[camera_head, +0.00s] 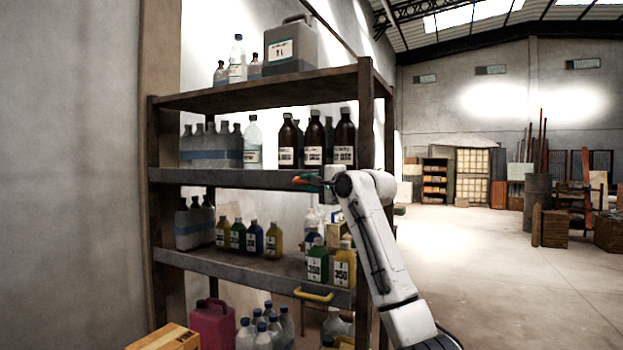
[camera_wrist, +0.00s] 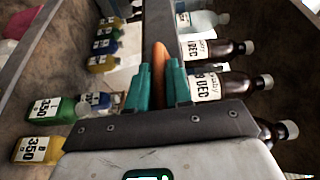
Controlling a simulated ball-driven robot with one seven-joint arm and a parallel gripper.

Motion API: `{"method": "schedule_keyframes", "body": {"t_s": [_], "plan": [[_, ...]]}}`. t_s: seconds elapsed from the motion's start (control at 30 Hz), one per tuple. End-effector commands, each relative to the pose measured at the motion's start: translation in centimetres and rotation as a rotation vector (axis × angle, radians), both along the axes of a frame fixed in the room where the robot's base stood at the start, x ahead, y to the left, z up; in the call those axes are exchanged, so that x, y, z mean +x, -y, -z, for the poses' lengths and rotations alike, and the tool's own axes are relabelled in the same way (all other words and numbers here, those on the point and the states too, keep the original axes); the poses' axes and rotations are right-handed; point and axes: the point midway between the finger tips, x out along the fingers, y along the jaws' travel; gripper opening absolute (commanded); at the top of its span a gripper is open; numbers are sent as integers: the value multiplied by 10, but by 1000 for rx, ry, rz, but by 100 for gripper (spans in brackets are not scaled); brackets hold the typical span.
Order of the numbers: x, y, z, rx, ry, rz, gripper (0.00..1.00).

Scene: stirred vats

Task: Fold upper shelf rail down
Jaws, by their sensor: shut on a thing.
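The upper shelf rail (camera_head: 225,178) is a long grey bar along the front of the middle shelf, below the brown bottles. Its orange handle (camera_head: 301,180) is near the right end. My gripper (camera_head: 312,181), with teal fingers, reaches it from the right post's side. In the wrist view my gripper (camera_wrist: 158,72) has its fingers on either side of the orange handle (camera_wrist: 160,56), shut on it. The rail (camera_wrist: 157,20) runs up the picture beyond the handle. The handle's lower part is hidden between the fingers. I cannot tell the rail's exact tilt.
Brown labelled bottles (camera_head: 313,142) stand just above the rail. A lower rail (camera_head: 220,267) with a yellow handle (camera_head: 314,295) fronts the shelf of green and yellow bottles. The right post (camera_head: 365,120) stands close to my arm. Open floor (camera_head: 490,260) lies to the right.

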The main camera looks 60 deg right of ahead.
Motion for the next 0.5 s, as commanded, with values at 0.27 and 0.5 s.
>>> {"method": "schedule_keyframes", "body": {"t_s": [0.27,0.5], "plan": [[0,-4,16,-202,17,-2,0],[0,-6,29,-430,35,-1,0]]}}
